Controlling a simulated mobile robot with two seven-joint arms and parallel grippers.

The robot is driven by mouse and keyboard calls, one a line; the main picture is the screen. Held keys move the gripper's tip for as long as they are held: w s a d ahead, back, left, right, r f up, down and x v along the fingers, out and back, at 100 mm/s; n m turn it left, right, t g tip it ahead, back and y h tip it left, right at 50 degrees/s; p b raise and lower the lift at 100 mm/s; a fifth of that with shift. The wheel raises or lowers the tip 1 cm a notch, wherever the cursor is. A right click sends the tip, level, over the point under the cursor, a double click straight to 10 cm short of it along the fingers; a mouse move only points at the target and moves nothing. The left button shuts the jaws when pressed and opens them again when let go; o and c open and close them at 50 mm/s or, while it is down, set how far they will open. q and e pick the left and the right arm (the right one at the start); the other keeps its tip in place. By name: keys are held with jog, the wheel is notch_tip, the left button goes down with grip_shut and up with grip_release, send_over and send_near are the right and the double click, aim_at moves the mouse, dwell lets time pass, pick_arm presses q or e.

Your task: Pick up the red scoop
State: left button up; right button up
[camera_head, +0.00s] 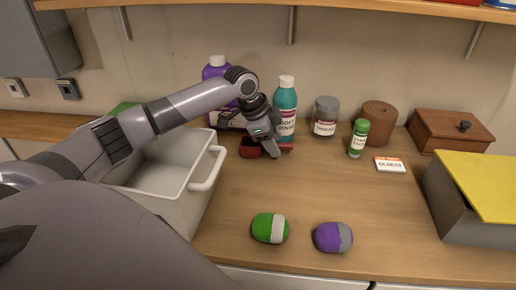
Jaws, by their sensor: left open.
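The red scoop (250,149) lies on the wooden counter in front of the teal bottle, and its red also shows to the right of my gripper. My left gripper (270,147) is open and points down right over the scoop, hiding its middle. I cannot tell whether the fingers touch it. My right gripper is not in view.
A white tub (178,207) stands left of the gripper, under my left arm. Behind are a purple bottle (214,69) and a teal bottle (286,96). A green-and-grey object (264,227) and a purple one (327,238) lie at the front. The middle counter is clear.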

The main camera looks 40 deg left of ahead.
pick_arm(q)
jog(key=shift+w+f, duration=0.15)
jog(key=shift+f, duration=0.3)
jog(key=shift+c, duration=0.4)
grip_shut()
